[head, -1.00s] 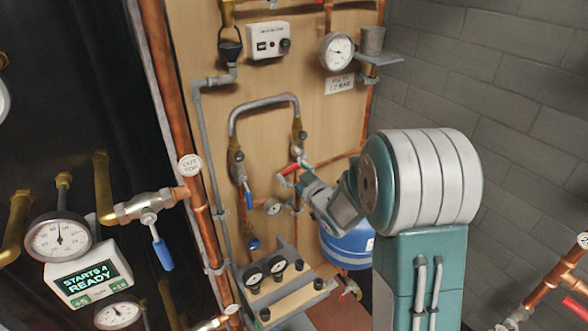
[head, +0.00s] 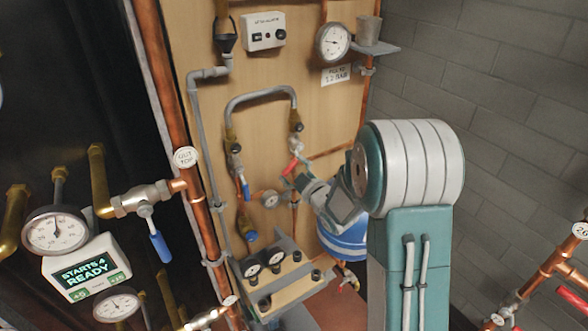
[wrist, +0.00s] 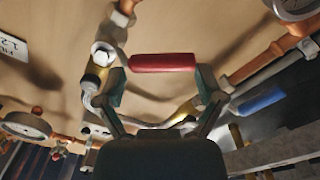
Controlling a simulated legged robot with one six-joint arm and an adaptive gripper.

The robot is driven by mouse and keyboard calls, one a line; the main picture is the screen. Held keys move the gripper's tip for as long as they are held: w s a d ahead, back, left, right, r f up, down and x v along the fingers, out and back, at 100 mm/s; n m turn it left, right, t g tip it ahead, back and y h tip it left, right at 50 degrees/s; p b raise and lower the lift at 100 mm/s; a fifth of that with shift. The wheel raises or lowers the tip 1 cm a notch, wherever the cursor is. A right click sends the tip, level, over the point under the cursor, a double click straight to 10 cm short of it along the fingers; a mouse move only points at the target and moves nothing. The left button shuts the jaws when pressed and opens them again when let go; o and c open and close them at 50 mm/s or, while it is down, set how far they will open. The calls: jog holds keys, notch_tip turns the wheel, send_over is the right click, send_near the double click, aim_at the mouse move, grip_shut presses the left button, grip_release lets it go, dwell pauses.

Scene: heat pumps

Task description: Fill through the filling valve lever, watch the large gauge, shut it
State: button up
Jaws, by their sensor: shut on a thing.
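The filling valve lever (head: 291,167) has a red handle and sits on the pipework of the wooden panel, below the right end of the grey hose loop. My gripper (head: 293,178) is at this lever. In the wrist view the red handle (wrist: 162,62) lies crosswise between my two fingers (wrist: 162,78), and they are shut on it. The large gauge (head: 333,42) hangs at the upper right of the panel, above a sign (head: 336,75) reading about 1.2 bar. Its needle is too small to read exactly. My wrist partly hides the pipes below the lever.
A blue lever (head: 245,188) hangs left of the red one. A small gauge (head: 269,198) sits between them, lower down. A blue vessel (head: 342,240) is behind my arm. A copper pipe (head: 190,190) runs at left.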

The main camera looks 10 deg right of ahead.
jog(key=shift+a+f, duration=0.1)
jog(key=shift+a, duration=0.2)
jog(key=o, duration=1)
jog(key=shift+o, duration=0.2)
jog(key=shift+w+a, duration=0.1)
jog(key=shift+a, duration=0.05)
jog(key=v, duration=1.2)
